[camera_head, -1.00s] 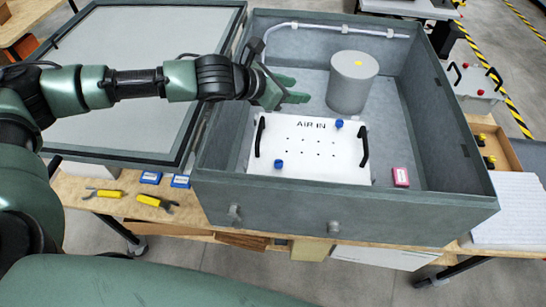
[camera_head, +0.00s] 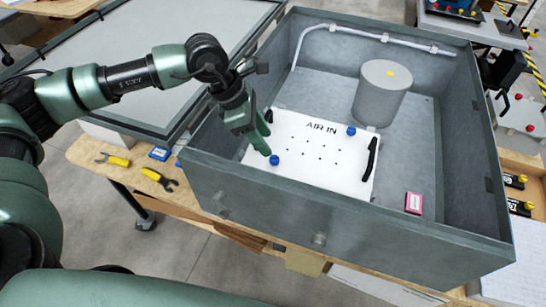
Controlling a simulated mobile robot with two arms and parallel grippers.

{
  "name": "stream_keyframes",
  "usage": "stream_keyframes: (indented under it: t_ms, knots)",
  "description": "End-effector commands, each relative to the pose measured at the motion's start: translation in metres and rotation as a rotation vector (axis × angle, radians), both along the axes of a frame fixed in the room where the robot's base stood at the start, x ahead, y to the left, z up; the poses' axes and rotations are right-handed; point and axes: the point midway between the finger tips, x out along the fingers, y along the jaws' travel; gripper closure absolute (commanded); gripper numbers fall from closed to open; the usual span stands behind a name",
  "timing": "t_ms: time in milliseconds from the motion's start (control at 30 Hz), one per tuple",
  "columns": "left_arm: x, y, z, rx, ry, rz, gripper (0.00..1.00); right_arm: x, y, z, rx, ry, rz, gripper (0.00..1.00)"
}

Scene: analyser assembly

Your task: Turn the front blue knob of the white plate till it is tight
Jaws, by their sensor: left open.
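The white plate (camera_head: 325,168), marked AIR IN, lies in the grey open box. Its front blue knob (camera_head: 274,160) stands near the plate's front left. A second blue knob (camera_head: 351,131) stands near the back right. My left gripper (camera_head: 266,142) is open and empty, pointing down just behind the front knob. Its fingertips are close to the knob; I cannot tell whether they touch it. The gripper hides the plate's left handle for the most part. The right handle (camera_head: 372,158) is black. My right gripper is not in view.
The grey box's walls (camera_head: 340,228) surround the plate. A grey cylinder (camera_head: 381,95) stands behind it, and a red-pink block (camera_head: 413,203) lies at its right. Yellow-handled pliers (camera_head: 158,178) lie on the table at left.

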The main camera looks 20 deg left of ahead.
Motion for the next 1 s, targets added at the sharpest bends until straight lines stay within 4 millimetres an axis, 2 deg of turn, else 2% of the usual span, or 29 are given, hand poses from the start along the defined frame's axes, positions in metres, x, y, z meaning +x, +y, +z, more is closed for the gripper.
stream_keyframes:
  t_ms: [133,400,600,933,967,1000]
  knots:
    - [0.003,0.005,-0.009,0.034,0.003,0.027,0.55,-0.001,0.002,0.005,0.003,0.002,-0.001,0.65]
    - [0.009,-0.011,-0.047,0.032,0.004,0.024,0.55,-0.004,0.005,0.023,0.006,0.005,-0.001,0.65]
    - [0.013,-0.018,-0.069,0.031,0.001,0.025,0.55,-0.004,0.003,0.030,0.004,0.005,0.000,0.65]
    - [0.013,-0.020,-0.075,0.030,0.000,0.024,0.55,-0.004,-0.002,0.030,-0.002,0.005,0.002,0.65]
    - [0.013,-0.020,-0.075,0.030,0.000,0.024,0.61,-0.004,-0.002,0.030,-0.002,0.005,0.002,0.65]
    - [0.013,-0.020,-0.075,0.029,-0.001,0.024,0.72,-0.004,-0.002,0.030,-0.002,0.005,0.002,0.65]
